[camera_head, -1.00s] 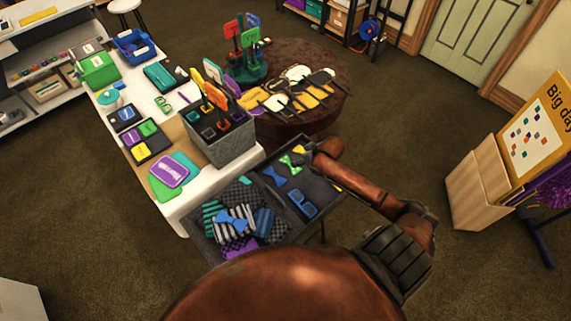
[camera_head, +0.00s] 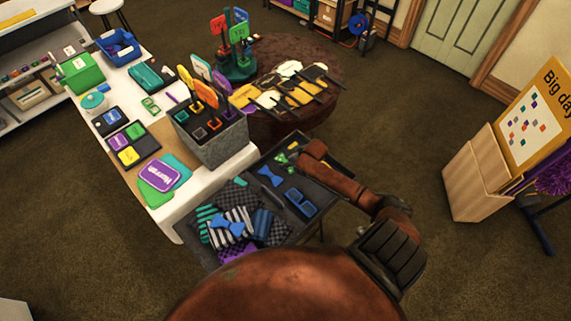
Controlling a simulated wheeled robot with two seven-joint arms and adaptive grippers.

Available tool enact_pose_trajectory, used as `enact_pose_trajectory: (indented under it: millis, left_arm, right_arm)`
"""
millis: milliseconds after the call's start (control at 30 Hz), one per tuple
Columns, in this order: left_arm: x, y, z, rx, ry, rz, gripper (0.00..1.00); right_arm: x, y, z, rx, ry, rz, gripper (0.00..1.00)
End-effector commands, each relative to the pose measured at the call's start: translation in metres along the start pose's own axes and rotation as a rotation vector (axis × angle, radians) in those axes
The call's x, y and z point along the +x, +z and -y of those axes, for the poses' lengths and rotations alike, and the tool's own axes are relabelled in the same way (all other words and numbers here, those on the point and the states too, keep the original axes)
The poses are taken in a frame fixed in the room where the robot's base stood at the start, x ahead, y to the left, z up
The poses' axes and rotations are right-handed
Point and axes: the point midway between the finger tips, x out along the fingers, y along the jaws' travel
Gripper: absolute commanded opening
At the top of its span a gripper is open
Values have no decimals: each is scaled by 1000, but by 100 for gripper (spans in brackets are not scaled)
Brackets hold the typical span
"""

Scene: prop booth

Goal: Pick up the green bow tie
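The green bow tie (camera_head: 281,159) lies in the upper part of the dark tray (camera_head: 321,191), partly covered by the end of my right arm. My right gripper (camera_head: 294,158) is at the bow tie, under the copper wrist. Its fingers are too small and dark to tell whether they are open or shut, or whether they touch the tie. My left gripper is not in view.
A blue bow tie (camera_head: 270,177) and blue glasses (camera_head: 300,202) lie close by in the tray. Striped and checked cloths with another blue bow tie (camera_head: 227,226) fill its left part. A grey box of signs (camera_head: 222,143) stands on the white table beside it.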

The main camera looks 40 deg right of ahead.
Motion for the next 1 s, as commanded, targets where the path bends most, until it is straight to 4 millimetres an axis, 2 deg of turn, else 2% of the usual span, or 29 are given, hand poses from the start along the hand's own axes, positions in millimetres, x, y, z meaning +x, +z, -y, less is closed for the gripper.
enact_pose_trajectory:
  millis: [233,767,1000]
  left_arm:
    - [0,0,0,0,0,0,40]
    - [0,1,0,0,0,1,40]
    - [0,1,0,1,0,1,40]
  right_arm:
    - [2,0,0,-1,1,0,40]
    - [2,0,0,-1,1,0,4]
    - [1,0,0,-1,1,0,4]
